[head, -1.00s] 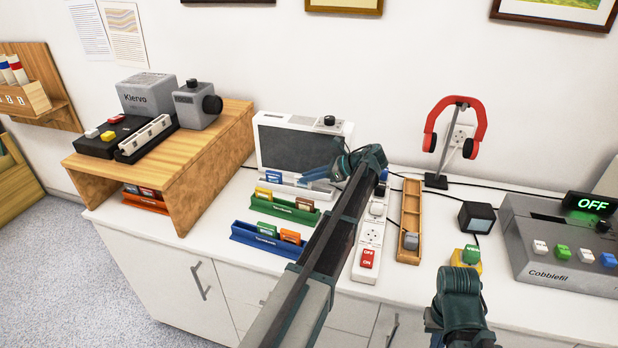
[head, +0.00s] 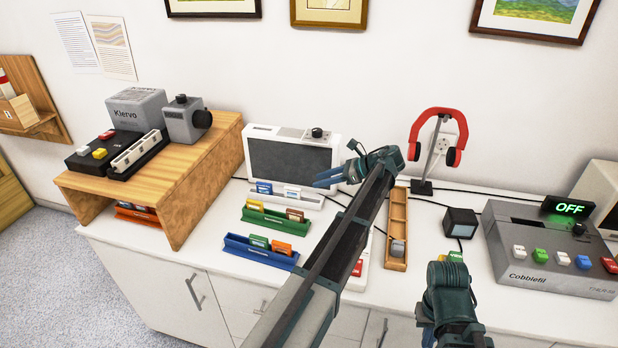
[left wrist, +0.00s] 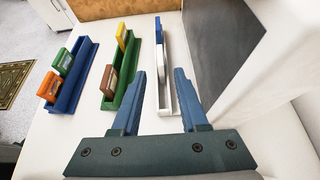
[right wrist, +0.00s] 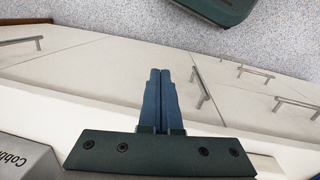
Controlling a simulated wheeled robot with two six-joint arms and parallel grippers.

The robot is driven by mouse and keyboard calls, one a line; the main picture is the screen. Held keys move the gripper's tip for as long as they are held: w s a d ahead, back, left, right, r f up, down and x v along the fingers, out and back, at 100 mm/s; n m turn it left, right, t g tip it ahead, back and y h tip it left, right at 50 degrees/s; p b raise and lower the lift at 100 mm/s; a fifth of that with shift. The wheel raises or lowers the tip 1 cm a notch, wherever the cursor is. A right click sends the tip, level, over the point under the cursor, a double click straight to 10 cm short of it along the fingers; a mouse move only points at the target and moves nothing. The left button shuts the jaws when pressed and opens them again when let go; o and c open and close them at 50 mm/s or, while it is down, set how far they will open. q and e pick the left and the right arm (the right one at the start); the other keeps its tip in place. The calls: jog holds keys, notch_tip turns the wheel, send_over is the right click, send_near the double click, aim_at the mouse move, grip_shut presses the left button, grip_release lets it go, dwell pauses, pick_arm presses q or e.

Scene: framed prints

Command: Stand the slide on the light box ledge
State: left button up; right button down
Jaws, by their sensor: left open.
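The light box (head: 322,138) has a dark screen and a white ledge (head: 308,202) along its front. A blue slide (head: 264,188) and a pale-topped slide (head: 292,191) stand in the ledge. My left gripper (head: 318,179) is open and empty just right of them.
A green tray (head: 275,224) holds yellow and brown slides. A blue tray (head: 258,256) holds green and orange slides. A wooden riser (head: 200,190) stands left. A wooden tray (head: 397,225), dark cube (head: 460,222), red headphones (head: 437,120) and grey machine (head: 535,235) are right.

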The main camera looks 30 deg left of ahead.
pick_arm(q)
jog(key=v, duration=0.2)
jog(key=shift+w+d+r+p, duration=0.1)
jog(key=shift+d+r+p, duration=0.05)
jog(key=shift+d+p, duration=0.25)
jog(key=shift+a, duration=0.1)
jog(key=s+d+n+h+p, duration=0.1)
jog(key=s+d, duration=0.3)
jog(key=s+d+f+n+t+h+p, duration=0.1)
jog(key=s+d+n+h+p, duration=0.1)
jog(key=s+d, duration=0.2)
jog(key=s+d+n+t+h+p, duration=0.1)
jog(key=s+d+p, duration=0.1)
jog(key=s+d, duration=0.2)
jog(key=shift+s+d+f+n, duration=0.25)
jog(key=shift+s+f+n, duration=0.1)
jog(key=shift+s, duration=0.35)
jog(key=s+d+n+h+p, duration=0.4)
jog(key=s+d+n+h, duration=0.2)
jog(key=s+d, duration=0.8)
jog(key=s+n, duration=0.1)
jog(key=s, duration=0.1)
jog(key=shift+s+d+t+h, duration=0.2)
jog(key=shift+s+t+h, duration=0.05)
jog(key=shift+t+h, duration=0.05)
jog(key=shift+f, duration=0.1)
